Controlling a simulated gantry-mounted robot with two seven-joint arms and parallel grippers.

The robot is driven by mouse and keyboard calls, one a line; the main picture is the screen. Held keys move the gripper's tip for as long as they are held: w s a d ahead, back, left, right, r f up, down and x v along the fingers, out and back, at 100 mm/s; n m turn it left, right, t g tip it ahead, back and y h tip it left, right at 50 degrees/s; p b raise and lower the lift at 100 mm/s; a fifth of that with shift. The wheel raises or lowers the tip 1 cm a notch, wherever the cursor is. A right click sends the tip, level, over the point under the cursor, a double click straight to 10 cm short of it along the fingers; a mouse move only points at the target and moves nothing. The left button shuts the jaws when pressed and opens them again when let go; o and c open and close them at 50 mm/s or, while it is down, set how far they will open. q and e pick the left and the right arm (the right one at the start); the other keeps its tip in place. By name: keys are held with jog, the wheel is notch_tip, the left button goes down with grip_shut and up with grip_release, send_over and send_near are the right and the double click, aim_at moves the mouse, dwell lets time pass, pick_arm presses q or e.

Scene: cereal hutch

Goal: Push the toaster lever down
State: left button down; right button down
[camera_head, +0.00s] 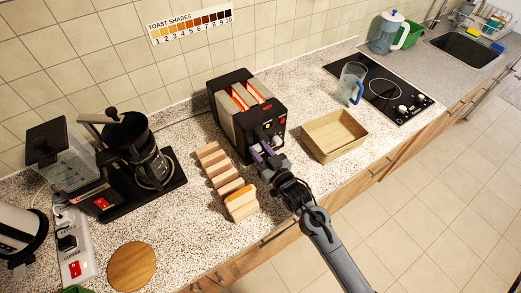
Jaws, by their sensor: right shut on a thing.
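The black and grey toaster (228,119) stands on the counter near the middle of the head view, its front with knobs and small lights facing right and toward me. Its top slots (247,95) glow orange. My right gripper (262,152) is at the lower front of the toaster, its purple fingertips shut at the place of the lever. The lever itself is mostly hidden by the fingers and too small to make out clearly. My left gripper is not in view.
A wooden rack with bread slices (219,172) lies just left of my gripper. A wooden tray (335,136) and a blue-handled jug (351,84) stand to the right. A coffee machine (148,165) stands left. A round wooden board (132,267) lies at the front left.

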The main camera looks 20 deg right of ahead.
jog(key=c, duration=1.2)
grip_release()
jog(key=shift+f, duration=0.4)
jog(key=o, duration=0.4)
jog(key=shift+r, duration=0.15)
jog(key=shift+o, duration=0.2)
jog(key=shift+s, duration=0.1)
jog(key=s+d, duration=0.2)
jog(key=s, duration=0.8)
jog(key=shift+s, duration=0.2)
